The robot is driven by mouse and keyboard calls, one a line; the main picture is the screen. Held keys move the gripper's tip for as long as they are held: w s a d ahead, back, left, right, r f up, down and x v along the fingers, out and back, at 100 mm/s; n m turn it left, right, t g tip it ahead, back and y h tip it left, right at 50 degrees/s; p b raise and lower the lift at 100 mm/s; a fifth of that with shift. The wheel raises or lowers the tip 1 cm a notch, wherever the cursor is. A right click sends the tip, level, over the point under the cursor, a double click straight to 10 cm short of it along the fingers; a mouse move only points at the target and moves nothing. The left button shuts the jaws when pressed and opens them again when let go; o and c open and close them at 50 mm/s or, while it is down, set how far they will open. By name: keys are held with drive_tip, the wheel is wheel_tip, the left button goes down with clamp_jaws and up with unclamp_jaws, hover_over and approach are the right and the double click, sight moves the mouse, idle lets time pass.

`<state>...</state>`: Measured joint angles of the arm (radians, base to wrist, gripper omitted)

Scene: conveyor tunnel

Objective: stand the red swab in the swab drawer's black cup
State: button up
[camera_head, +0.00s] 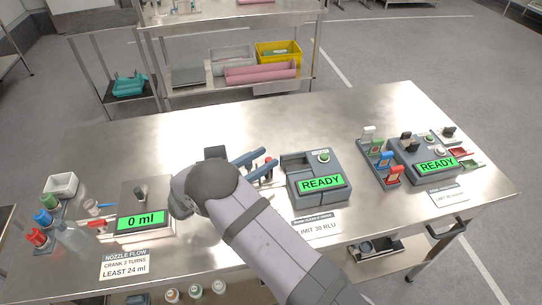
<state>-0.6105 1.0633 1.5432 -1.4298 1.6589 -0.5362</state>
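My gripper (269,157) is over the middle of the table, left of the READY unit, with its two blue fingers pointing right and apart. A small red piece (268,161), which may be the end of the red swab, shows between or just beyond the fingertips. I cannot tell whether the fingers touch it. A few thin pale pieces (265,182) lie beside the fingers, partly hidden by my arm. The grey READY unit (318,178) has a recess in its top. I cannot make out the swab drawer or its black cup.
Left are a 0 ml display unit (140,218), a clear flask (76,236) and coloured bottles (43,219). Right is a second READY unit (425,160) with coloured tabs (386,158) beside it. The table's (310,120) back strip is clear.

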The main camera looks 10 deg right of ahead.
drive_tip(key=v, duration=0.5)
drive_tip(key=shift+s+a+f, duration=0.1)
drive_tip(key=shift+s+f, duration=0.1)
drive_tip(key=shift+f, duration=0.05)
drive_tip(key=shift+w+r, duration=0.1)
drive_tip(key=shift+r, duration=0.05)
idle(0.9)
